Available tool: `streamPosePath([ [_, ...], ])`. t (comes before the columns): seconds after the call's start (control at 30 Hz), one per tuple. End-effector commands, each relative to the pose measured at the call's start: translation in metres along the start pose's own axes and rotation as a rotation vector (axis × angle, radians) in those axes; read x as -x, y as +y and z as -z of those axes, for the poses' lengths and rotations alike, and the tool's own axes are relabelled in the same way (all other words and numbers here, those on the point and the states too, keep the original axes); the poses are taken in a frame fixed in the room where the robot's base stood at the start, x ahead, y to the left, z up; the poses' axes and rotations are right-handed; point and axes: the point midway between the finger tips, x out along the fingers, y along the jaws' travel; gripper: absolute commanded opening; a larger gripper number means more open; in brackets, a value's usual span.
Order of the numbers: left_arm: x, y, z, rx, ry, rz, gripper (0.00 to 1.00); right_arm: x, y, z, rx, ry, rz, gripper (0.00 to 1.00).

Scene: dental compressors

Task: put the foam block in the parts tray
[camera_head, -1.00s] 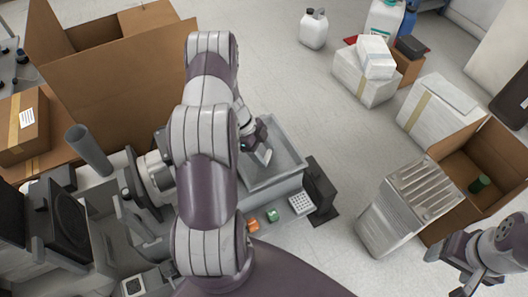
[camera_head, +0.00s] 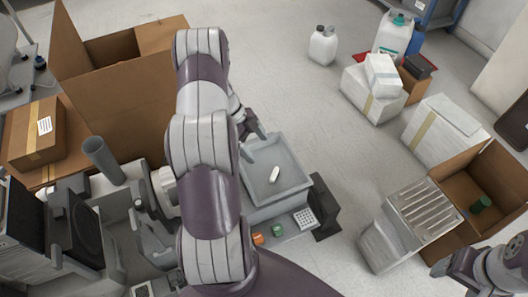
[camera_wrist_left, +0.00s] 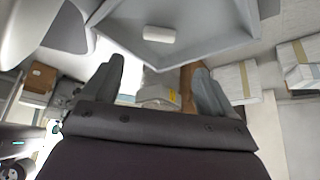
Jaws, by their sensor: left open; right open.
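The foam block (camera_head: 274,174) is a small white piece lying in the grey parts tray (camera_head: 297,191). In the left wrist view the block (camera_wrist_left: 159,34) rests on the tray floor, apart from my fingers. My left gripper (camera_head: 252,128) is open and empty at the tray's far left edge, and its two spread fingers (camera_wrist_left: 158,82) show in the left wrist view. My right gripper (camera_head: 442,266) is open at the lower right, far from the tray. My left arm hides the area left of the tray.
A green piece (camera_head: 277,230) and an orange piece (camera_head: 258,239) sit in front of the tray, beside a white grid block (camera_head: 304,218). A large open cardboard box (camera_head: 130,110) stands at left. A ribbed metal unit (camera_head: 410,225) stands at right. Floor between is clear.

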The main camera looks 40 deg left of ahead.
Motion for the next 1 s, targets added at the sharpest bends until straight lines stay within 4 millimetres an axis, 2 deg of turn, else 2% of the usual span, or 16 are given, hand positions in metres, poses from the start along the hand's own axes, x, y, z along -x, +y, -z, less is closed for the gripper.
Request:
streamPosePath([
  [0.07, 0.007, -0.012, 0.012, 0.006, -0.003, 0.048, 0.87, 0.002, 0.0, 0.0, 0.0, 0.0, 0.0, 0.72],
  [0.13, 0.013, -0.04, 0.042, 0.034, -0.01, 0.171, 0.87, 0.002, 0.0, 0.0, 0.0, 0.0, 0.0, 0.72],
  [0.17, 0.017, -0.056, 0.059, 0.058, -0.018, 0.246, 0.87, 0.002, 0.0, 0.0, 0.0, 0.0, 0.0, 0.72],
  [0.2, 0.026, -0.075, 0.084, 0.105, -0.033, 0.354, 0.87, 0.001, 0.0, 0.0, 0.0, -0.001, 0.0, 0.72],
  [0.23, 0.033, -0.086, 0.103, 0.155, -0.051, 0.436, 0.87, 0.001, 0.0, 0.0, 0.0, -0.001, 0.0, 0.72],
  [0.3, 0.051, -0.095, 0.14, 0.314, -0.101, 0.599, 0.87, 0.001, 0.0, 0.0, 0.0, 0.0, 0.0, 0.72],
  [0.37, 0.062, -0.079, 0.162, 0.48, -0.153, 0.681, 0.87, 0.001, 0.0, 0.0, 0.0, 0.0, 0.0, 0.72],
  [0.47, 0.065, -0.018, 0.186, 0.77, -0.239, 0.69, 0.87, 0.001, 0.0, 0.0, 0.0, 0.0, 0.0, 0.72],
  [0.5, 0.061, 0.012, 0.194, 0.875, -0.266, 0.66, 0.87, 0.001, 0.0, 0.0, 0.0, 0.0, 0.0, 0.72],
  [0.6, 0.05, 0.082, 0.212, 1.079, -0.317, 0.546, 0.87, 0.001, 0.0, 0.0, 0.0, 0.0, 0.0, 0.72],
  [0.7, 0.042, 0.126, 0.225, 1.193, -0.338, 0.452, 0.87, 0.001, 0.0, 0.0, 0.0, 0.0, 0.0, 0.72],
  [0.8, 0.039, 0.143, 0.23, 1.239, -0.345, 0.408, 0.87, 0.001, 0.0, 0.0, 0.0, 0.0, 0.0, 0.72],
  [1.0, 0.039, 0.144, 0.23, 1.247, -0.346, 0.405, 0.87, 0.001, 0.0, 0.0, 0.0, 0.0, 0.0, 0.72],
])
